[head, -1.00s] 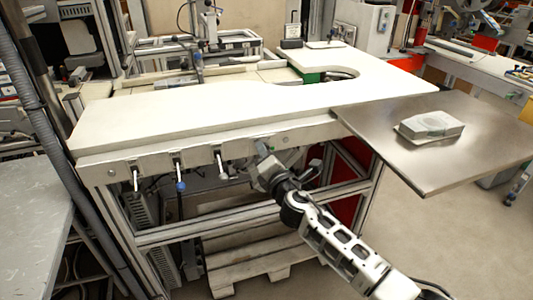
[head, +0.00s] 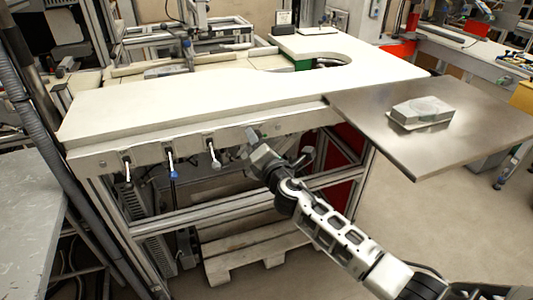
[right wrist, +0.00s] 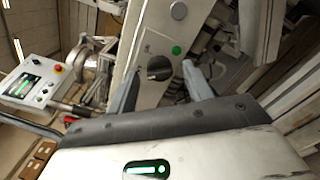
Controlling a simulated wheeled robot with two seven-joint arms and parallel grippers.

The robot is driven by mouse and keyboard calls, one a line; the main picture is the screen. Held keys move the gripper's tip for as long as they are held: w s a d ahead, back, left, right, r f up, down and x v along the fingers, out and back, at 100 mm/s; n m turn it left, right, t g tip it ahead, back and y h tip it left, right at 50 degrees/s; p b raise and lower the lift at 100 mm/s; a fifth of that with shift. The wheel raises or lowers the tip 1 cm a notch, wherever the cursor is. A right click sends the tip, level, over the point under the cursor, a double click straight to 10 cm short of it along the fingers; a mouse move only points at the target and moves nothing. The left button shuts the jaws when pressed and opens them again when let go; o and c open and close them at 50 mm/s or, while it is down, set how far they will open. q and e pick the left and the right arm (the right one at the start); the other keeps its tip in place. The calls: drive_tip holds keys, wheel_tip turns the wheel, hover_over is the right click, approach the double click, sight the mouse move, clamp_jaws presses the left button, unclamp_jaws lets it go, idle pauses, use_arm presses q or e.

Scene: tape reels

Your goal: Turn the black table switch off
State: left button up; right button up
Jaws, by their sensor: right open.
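The black table switch (right wrist: 159,68) is a dark round knob on the table's pale front rail, seen in the right wrist view beside a green button (right wrist: 176,50). My right gripper (right wrist: 160,77) is open. Its two grey fingers stand on either side of the knob in that view, with nothing held; whether they touch it I cannot tell. In the head view my right gripper (head: 257,146) is at the rail of the white table (head: 220,98), and it hides the knob there. The knob's exact setting is not clear. My left gripper is out of view.
Several levers hang from the rail left of the gripper, among them a blue-tipped one (head: 174,174). A metal side plate (head: 385,128) with a grey block (head: 422,111) juts out at right. A wooden pallet (head: 250,254) lies below. The floor at lower right is open.

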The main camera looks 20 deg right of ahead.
drive_tip(key=s, duration=1.5)
drive_tip(key=shift+s+d, duration=0.3)
drive_tip(key=s+a+f+m+g+y, duration=0.1)
drive_tip(key=s+a+f+m+g, duration=0.1)
drive_tip(key=s+f+m, duration=0.5)
drive_tip(key=s+a+f+m+g+y, duration=0.1)
drive_tip(key=s+f+m+g, duration=0.4)
drive_tip(key=m, duration=1.1)
drive_tip(key=s+a+f, duration=0.1)
drive_tip(key=s+f, duration=0.2)
drive_tip(key=s, duration=0.2)
drive_tip(key=shift+s+y, duration=0.15)
drive_tip(key=shift+y, duration=0.15)
